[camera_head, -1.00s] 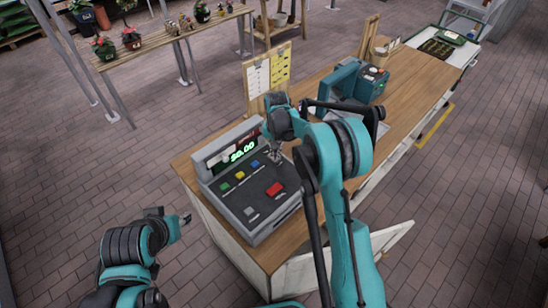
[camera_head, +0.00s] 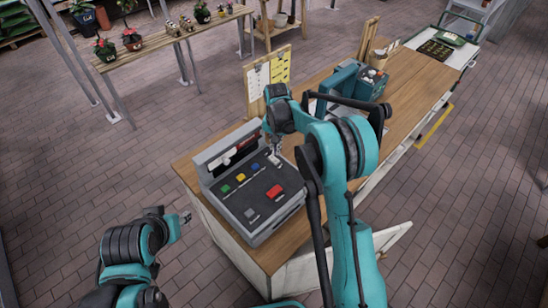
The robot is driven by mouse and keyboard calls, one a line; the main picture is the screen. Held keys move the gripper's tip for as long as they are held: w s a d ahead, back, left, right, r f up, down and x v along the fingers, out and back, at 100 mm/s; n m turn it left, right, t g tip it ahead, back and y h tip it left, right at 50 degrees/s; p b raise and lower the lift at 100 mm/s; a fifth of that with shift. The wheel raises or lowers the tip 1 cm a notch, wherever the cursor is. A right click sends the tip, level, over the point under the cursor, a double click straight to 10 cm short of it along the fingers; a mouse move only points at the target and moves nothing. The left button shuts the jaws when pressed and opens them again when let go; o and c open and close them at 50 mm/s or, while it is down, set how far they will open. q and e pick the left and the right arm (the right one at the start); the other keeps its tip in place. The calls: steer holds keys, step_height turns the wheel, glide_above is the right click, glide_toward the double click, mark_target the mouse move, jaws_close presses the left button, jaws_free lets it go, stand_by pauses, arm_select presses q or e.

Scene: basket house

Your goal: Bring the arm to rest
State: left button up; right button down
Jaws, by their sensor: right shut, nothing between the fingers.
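My right arm comes in from the lower right and reaches over the wooden counter (camera_head: 400,95). My right gripper (camera_head: 274,157) is small in view, shut and empty, pointing down over the upper right part of the grey cash register (camera_head: 252,196). I cannot tell whether it touches the register.
A clipboard stand (camera_head: 268,76) and a teal machine (camera_head: 362,84) stand on the counter behind my right arm. A white panel (camera_head: 392,238) sticks out at the counter's near end. A plant shelf (camera_head: 160,40) stands at the back left. The brick floor on the left is clear.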

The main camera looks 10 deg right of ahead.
step_height(320, 180, up, 2)
steer(key=shift+r+p, duration=0.1)
steer(key=shift+p, duration=0.25)
steer(key=s+d+r+n+t+b, duration=0.1)
steer(key=s+r+t+b, duration=0.1)
steer(key=s+b, duration=0.4)
steer(key=s+d+r+n+t+b, duration=0.1)
steer(key=s+d+r+b, duration=0.1)
steer(key=s+b, duration=0.45)
steer(key=s+f+n+t+b, duration=0.1)
steer(key=s+f+b, duration=0.3)
steer(key=s, duration=0.5)
steer(key=s+d+f+n+t+b, duration=0.1)
steer(key=s+f+n+t+b, duration=0.1)
steer(key=s+f, duration=0.5)
steer(key=shift+s+d+t+b, duration=0.25)
steer(key=shift+s+t+b, duration=0.35)
steer(key=shift+s+b, duration=0.5)
steer(key=shift+w, duration=0.15)
